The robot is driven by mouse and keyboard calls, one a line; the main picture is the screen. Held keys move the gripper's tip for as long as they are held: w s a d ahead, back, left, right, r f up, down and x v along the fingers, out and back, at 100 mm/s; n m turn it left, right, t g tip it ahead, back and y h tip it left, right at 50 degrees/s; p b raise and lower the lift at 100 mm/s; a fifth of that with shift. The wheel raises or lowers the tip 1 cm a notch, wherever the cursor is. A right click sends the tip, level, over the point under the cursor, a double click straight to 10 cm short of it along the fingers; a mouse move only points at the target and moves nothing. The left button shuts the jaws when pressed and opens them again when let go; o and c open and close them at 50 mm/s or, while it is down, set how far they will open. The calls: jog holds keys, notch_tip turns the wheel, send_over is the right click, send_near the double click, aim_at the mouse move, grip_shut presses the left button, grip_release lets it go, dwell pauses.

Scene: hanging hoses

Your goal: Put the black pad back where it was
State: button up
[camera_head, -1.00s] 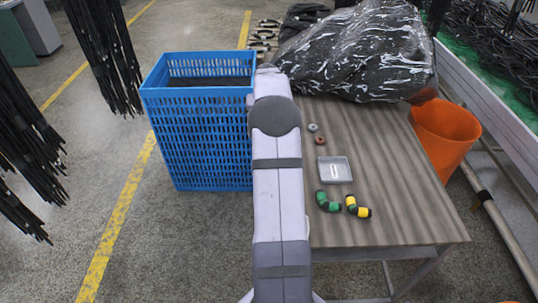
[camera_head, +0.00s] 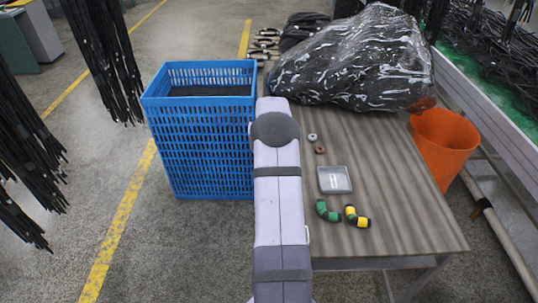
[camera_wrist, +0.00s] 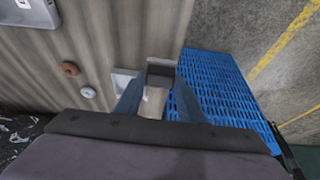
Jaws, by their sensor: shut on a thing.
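In the wrist view, my gripper (camera_wrist: 157,92) has its two fingers closed on a dark, squarish piece (camera_wrist: 160,68), which I take to be the black pad. Its dark face shows between and just past the fingertips; a paler surface shows below it. The gripper is over the edge of the wooden table (camera_wrist: 120,35), beside the blue crate (camera_wrist: 225,85). I cannot tell how high it is held. In the head view my arm hides the gripper and the pad.
The blue crate (camera_head: 200,140) stands left of the table (camera_head: 390,190). On the table are a grey tray (camera_head: 334,180), two small rings (camera_head: 320,150), a green bent piece (camera_head: 327,211), a yellow-black one (camera_head: 357,216) and a large plastic-wrapped bundle (camera_head: 350,65). An orange bin (camera_head: 445,140) stands right.

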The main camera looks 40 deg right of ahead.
jog(key=shift+f+p, duration=0.4)
jog(key=shift+f, duration=1.45)
jog(key=shift+f, duration=0.1)
jog(key=shift+f, duration=0.15)
jog(key=o, duration=1)
jog(key=shift+r, duration=0.35)
jog(key=b+v, duration=0.2)
jog(key=v, duration=1)
jog(key=shift+f, duration=0.1)
